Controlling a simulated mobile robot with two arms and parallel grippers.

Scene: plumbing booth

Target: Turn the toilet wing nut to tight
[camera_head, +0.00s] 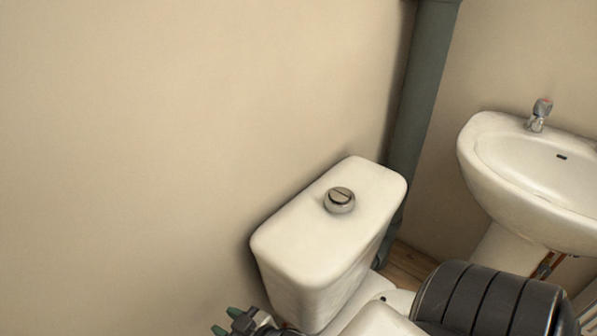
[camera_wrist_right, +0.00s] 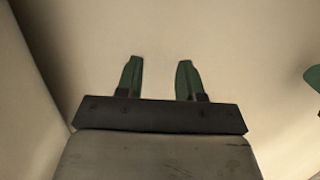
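The white toilet cistern (camera_head: 318,235) stands against the wall in the head view, with a round metal flush button (camera_head: 340,199) on its lid. No wing nut can be made out in either view. My right gripper (camera_head: 226,320) is low at the bottom edge of the head view, just left of the cistern's lower part. In the right wrist view its two green fingers (camera_wrist_right: 160,78) are apart with nothing between them, facing a plain beige surface. A green piece (camera_wrist_right: 313,78) is cut off at that view's right edge; I cannot tell what it is.
A grey pipe (camera_head: 421,100) runs down the corner behind the cistern. A white washbasin (camera_head: 515,190) with a tap (camera_head: 540,114) is at the right. A black ribbed part of my own arm covers the lower right. The wall at left is bare.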

